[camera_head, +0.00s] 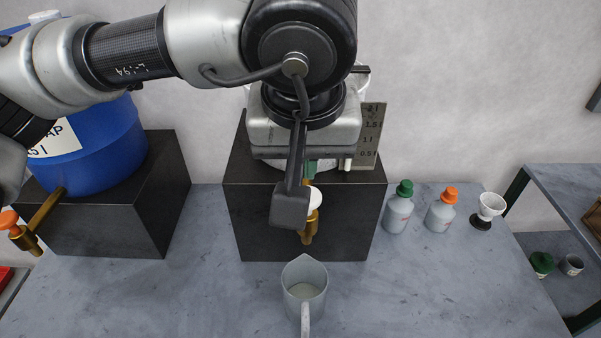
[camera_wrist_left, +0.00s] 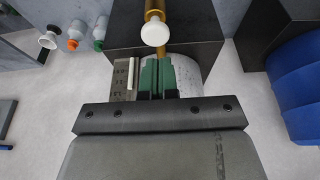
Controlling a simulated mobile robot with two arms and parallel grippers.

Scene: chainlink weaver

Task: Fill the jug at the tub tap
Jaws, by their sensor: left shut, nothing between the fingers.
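A grey jug (camera_head: 304,287) stands upright on the table, below and in front of the tap, its handle toward me. I cannot tell whether it holds water. The brass tap (camera_head: 308,232) with a white knob (camera_head: 314,202) sticks out at the front of the central black stand; the knob also shows in the left wrist view (camera_wrist_left: 155,34). The pale tub (camera_wrist_left: 192,76) on that stand is mostly hidden by my arm in the head view. My left gripper (camera_head: 310,168) is shut and empty, its green fingertips (camera_wrist_left: 157,62) just short of the knob. My right gripper is not in view.
A blue barrel (camera_head: 105,145) with an orange-knobbed tap (camera_head: 22,232) sits on a black stand at left. A scale board (camera_head: 370,135) stands beside the tub. Two bottles (camera_head: 398,212) (camera_head: 441,213) and a white cup-shaped item (camera_head: 488,210) stand right. The table around the jug is clear.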

